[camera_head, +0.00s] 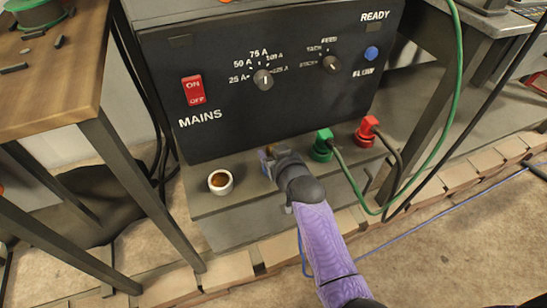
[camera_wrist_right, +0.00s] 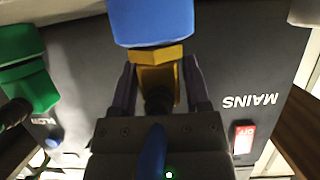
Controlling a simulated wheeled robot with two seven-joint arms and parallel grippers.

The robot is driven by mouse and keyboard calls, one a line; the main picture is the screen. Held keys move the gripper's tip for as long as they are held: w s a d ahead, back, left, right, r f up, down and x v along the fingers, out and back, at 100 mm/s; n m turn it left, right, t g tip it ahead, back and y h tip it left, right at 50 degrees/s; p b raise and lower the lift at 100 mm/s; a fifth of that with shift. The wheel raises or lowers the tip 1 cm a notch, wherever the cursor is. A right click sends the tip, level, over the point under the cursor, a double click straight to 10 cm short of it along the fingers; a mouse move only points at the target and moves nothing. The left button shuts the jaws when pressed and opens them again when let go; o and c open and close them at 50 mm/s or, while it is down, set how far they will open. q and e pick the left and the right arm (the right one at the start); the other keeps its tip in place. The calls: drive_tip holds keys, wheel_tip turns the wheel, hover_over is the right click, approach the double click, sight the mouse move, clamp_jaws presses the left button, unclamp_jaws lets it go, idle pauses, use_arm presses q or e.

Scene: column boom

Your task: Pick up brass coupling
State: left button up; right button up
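The brass coupling (camera_wrist_right: 160,76) shows in the right wrist view, between the two fingers of my right gripper (camera_wrist_right: 159,68). The fingers lie close along both its sides; whether they press on it I cannot tell. Its far end meets a blue block (camera_wrist_right: 150,22), and a dark piece (camera_wrist_right: 157,100) is at its near end. In the head view my right gripper (camera_head: 268,160) is at the grey ledge below the control panel, and the coupling is mostly hidden there. My left gripper is not in view.
A green connector (camera_head: 323,146) and a red connector (camera_head: 367,131) with cables stand to the right on the ledge (camera_head: 230,228). A white cup (camera_head: 220,181) with brown contents stands close to the left. A wooden table (camera_head: 55,75) is further left. A blue cable (camera_head: 440,218) crosses the floor.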

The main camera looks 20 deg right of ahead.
drive_tip(key=c, duration=0.7)
clamp_jaws()
